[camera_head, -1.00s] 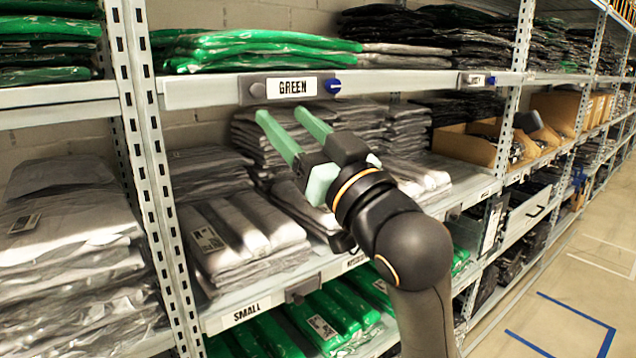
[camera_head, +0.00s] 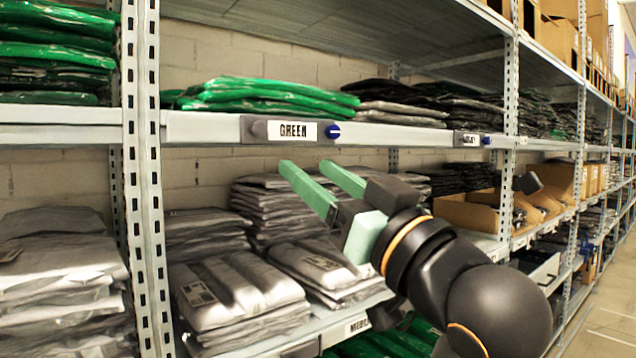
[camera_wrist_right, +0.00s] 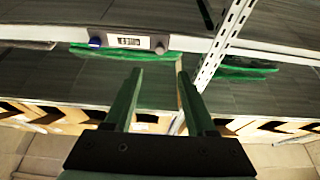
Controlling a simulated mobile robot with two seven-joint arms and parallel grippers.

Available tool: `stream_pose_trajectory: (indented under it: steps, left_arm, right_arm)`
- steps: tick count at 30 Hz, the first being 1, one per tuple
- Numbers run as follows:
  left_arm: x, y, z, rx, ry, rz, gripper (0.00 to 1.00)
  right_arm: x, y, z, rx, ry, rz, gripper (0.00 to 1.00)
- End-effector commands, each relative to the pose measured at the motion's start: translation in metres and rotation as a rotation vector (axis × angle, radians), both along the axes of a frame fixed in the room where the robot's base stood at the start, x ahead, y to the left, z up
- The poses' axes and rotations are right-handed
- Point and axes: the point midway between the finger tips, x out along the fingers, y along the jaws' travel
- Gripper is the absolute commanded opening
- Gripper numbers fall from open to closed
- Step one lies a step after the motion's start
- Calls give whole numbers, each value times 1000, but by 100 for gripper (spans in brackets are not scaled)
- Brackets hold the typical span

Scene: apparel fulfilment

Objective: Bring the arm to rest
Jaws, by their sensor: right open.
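My right gripper (camera_head: 318,178) is in front of the shelving, just below the shelf edge with the GREEN label (camera_head: 292,131). Its two green fingers are apart, with nothing between them. In the right wrist view the open fingers (camera_wrist_right: 158,85) point toward the shelf edge and an upright post (camera_wrist_right: 222,48). The right arm comes in from the lower right of the head view. My left gripper does not show in either view.
Green bagged garments (camera_head: 262,96) lie on the shelf above the gripper. Grey bagged stacks (camera_head: 238,292) fill the shelf below. A perforated post (camera_head: 141,200) stands to the left. Cardboard bins (camera_head: 470,212) sit to the right. Open floor (camera_head: 605,318) shows at the lower right.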

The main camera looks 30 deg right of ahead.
Motion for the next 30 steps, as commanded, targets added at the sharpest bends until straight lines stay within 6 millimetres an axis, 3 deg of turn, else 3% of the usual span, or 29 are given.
stream_pose_trajectory:
  steps: [12,17,20,24,30]
  left_arm:
    - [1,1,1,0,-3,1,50]
    - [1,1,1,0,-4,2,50]
    - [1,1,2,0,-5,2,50]
    - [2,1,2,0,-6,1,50]
    - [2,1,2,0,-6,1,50]
  right_arm:
    - [2,0,-1,-1,3,1,56]
    - [27,5,-30,-10,72,12,56]
    - [57,11,-72,-24,161,27,56]
    - [95,21,-150,-46,296,51,56]
    - [120,35,-274,-70,486,87,56]
